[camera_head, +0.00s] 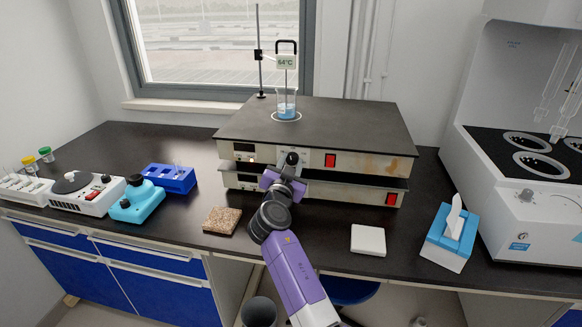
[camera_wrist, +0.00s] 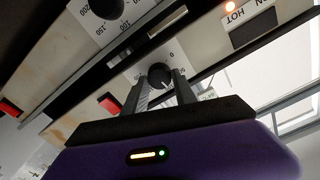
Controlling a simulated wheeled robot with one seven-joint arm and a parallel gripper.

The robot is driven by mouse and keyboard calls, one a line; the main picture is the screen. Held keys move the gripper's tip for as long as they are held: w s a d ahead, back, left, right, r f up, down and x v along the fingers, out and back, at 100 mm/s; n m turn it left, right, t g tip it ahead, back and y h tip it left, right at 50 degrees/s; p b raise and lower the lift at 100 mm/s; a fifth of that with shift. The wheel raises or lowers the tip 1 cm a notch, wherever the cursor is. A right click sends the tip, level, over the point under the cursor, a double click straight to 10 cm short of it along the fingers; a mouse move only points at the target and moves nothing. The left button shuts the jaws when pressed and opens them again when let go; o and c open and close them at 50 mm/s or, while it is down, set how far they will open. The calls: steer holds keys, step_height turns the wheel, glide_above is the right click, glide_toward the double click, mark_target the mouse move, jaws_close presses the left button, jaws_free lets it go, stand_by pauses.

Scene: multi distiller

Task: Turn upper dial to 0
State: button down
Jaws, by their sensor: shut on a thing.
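Two hot plates are stacked on the bench, the upper one (camera_head: 232,148) on the lower one (camera_head: 228,180). In the wrist view, which is turned over, the black upper dial (camera_wrist: 160,73) sits between my gripper's (camera_wrist: 159,86) two grey fingers. My gripper is shut on this dial. A printed scale surrounds it, partly covered by the fingers; I cannot read its setting. The lower plate's dial (camera_wrist: 107,5) shows at the top edge.
A beaker (camera_head: 286,104) with blue liquid stands on top beside a stand with a 64°C display (camera_head: 287,62). Red switches (camera_head: 330,160) are to the right. A brown pad (camera_head: 222,220), white tile (camera_head: 368,240) and tissue box (camera_head: 449,238) lie along the front.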

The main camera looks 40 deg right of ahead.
steer(key=n+b, duration=0.2)
steer(key=n, duration=0.3)
steer(key=shift+f+n, duration=0.1)
steer(key=shift+n, duration=0.2)
steer(key=n, duration=0.5)
steer(key=shift+w+a, duration=0.1)
steer(key=n+p, duration=0.1)
steer(key=n, duration=0.5)
steer(key=shift+n+p, duration=0.4)
steer(key=n+p, duration=0.2)
steer(key=n, duration=0.2)
steer(key=shift+f+n, duration=0.1)
steer(key=shift+n, duration=0.2)
steer(key=shift+w, duration=0.1)
steer(key=c, duration=1)
jaws_free()
